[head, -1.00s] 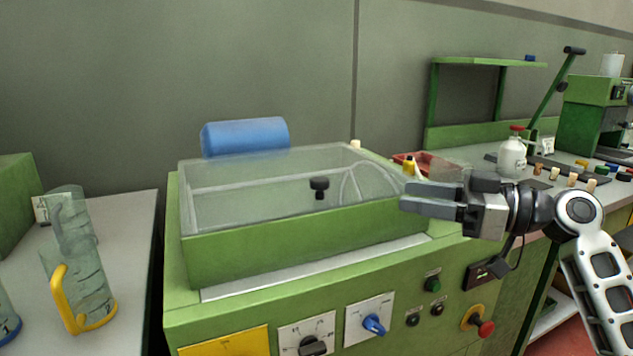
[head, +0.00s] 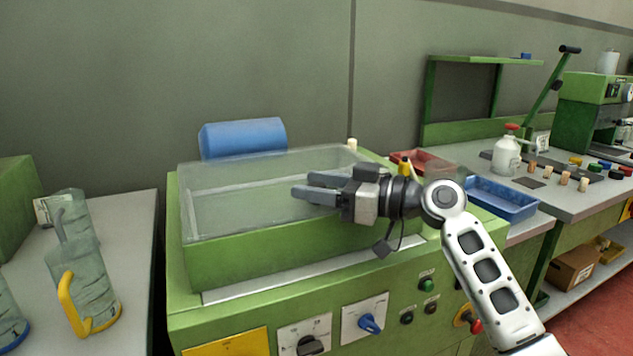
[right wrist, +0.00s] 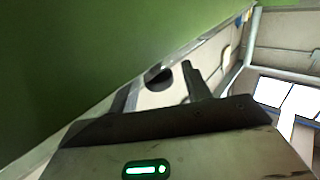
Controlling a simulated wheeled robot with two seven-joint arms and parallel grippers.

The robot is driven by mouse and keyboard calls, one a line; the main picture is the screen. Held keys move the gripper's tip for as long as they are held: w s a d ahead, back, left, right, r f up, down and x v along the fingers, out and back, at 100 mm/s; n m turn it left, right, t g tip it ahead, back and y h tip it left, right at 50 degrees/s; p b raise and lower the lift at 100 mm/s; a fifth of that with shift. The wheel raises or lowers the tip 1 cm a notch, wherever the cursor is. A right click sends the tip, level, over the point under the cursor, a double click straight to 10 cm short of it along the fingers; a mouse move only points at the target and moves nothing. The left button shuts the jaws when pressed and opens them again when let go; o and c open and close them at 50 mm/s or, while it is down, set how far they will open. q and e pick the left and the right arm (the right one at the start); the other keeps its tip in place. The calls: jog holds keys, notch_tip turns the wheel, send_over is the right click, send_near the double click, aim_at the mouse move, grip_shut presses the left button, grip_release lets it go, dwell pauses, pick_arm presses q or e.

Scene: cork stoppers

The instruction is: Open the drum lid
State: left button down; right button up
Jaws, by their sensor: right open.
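The drum lid (head: 232,178) is a clear, see-through cover lying closed on top of the green machine (head: 290,245). My right gripper (head: 306,186) is open, with its two fingers pointing left over the lid's front middle. The lid's black knob is hidden behind the gripper in the head view. In the right wrist view a dark round shape, which looks like the knob (right wrist: 158,77), shows between the fingertips of my right gripper (right wrist: 160,85). I cannot tell whether the fingers touch it. My left gripper is not in view.
A blue tray (head: 500,198), a red tray (head: 425,162) and a white bottle (head: 507,152) are on the right. Knobs and buttons (head: 368,322) line the machine's front.

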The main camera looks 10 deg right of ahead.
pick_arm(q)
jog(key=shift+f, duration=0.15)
pick_arm(e)
jog(key=shift+a, duration=0.1)
